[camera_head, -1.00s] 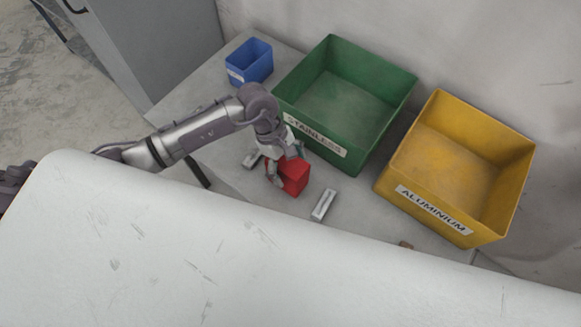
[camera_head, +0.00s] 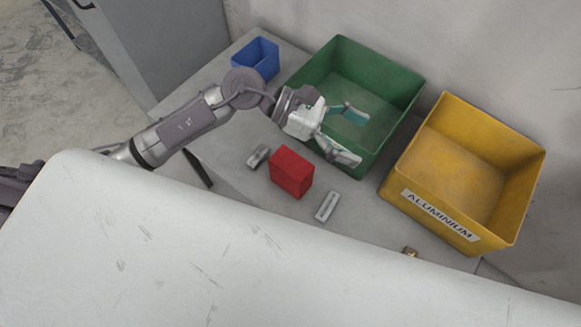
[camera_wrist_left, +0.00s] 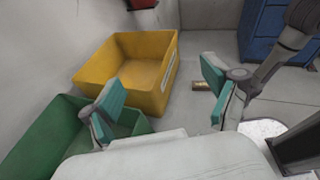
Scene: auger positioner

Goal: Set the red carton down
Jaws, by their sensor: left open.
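The red carton (camera_head: 292,171) stands upright on the grey table between two small metal pieces. Nothing holds it. My left gripper (camera_head: 347,135) is open and empty, above and to the right of the carton, in front of and partly over the green bin. Its two teal-padded fingers spread apart in the left wrist view (camera_wrist_left: 160,98). The carton is not seen in the left wrist view.
A green bin (camera_head: 302,72) and a yellow bin (camera_head: 400,205) labelled ALUMINIUM stand behind and right of the carton. A small blue bin (camera_head: 256,60) stands at the back left. Metal pieces (camera_head: 258,156) (camera_head: 327,206) lie beside the carton. A white surface (camera_head: 200,240) fills the foreground.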

